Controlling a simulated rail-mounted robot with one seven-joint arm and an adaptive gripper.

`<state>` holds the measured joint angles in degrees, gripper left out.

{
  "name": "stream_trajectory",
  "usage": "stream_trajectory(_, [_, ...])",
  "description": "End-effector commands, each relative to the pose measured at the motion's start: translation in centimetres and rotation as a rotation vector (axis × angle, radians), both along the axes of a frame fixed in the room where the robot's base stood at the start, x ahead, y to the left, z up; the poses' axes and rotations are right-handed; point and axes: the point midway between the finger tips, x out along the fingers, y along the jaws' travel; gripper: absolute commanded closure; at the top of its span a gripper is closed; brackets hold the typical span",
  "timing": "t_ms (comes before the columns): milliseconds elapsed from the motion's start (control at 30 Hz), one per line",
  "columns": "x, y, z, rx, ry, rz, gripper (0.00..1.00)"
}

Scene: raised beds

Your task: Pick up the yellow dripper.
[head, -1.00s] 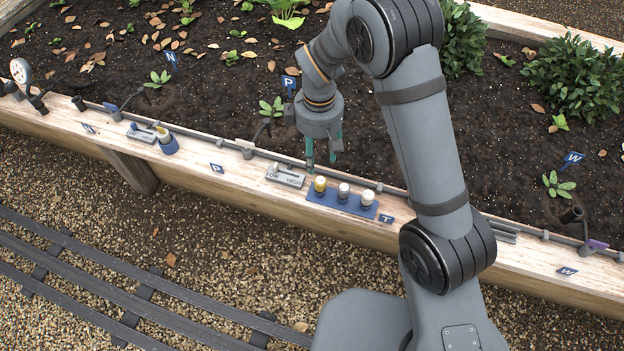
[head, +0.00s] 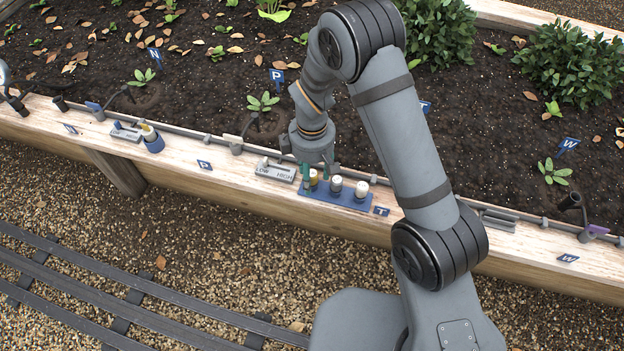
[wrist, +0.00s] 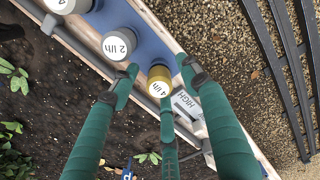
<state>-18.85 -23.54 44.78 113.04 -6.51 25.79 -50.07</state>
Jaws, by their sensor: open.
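The yellow dripper (wrist: 158,80) has a white top marked "4 l/h" and a yellow rim. It stands in the blue tray (head: 331,197), at the left end of its row in the head view, where my fingers partly cover it. My gripper (wrist: 158,70) is open, with green fingers spread around the dripper. In the wrist view one fingertip is on each side of it and a third finger is below it. A gap seems to show on both sides; contact is unclear. In the head view my gripper (head: 316,173) points down at the tray.
A grey-and-white dripper (head: 335,188) marked "2 l/h" and a white dripper (head: 361,190) share the tray. A LOW/HIGH slider plate (head: 276,172) sits close on the left. A pipe runs along the ledge's back edge, with soil and plants behind.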

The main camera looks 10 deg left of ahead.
Motion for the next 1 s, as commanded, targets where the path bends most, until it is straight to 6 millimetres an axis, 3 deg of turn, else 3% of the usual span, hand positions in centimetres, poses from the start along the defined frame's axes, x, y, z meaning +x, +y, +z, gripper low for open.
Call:
stream_trajectory(233, [0.14,0.02,-0.08,0.001,-0.001,-0.001,0.54])
stream_trajectory(900, [0.15,0.03,-0.07,0.001,-0.001,0.0,0.94])
stream_trajectory(1000, [0.15,0.04,-0.07,0.001,-0.001,0.0,0.94])
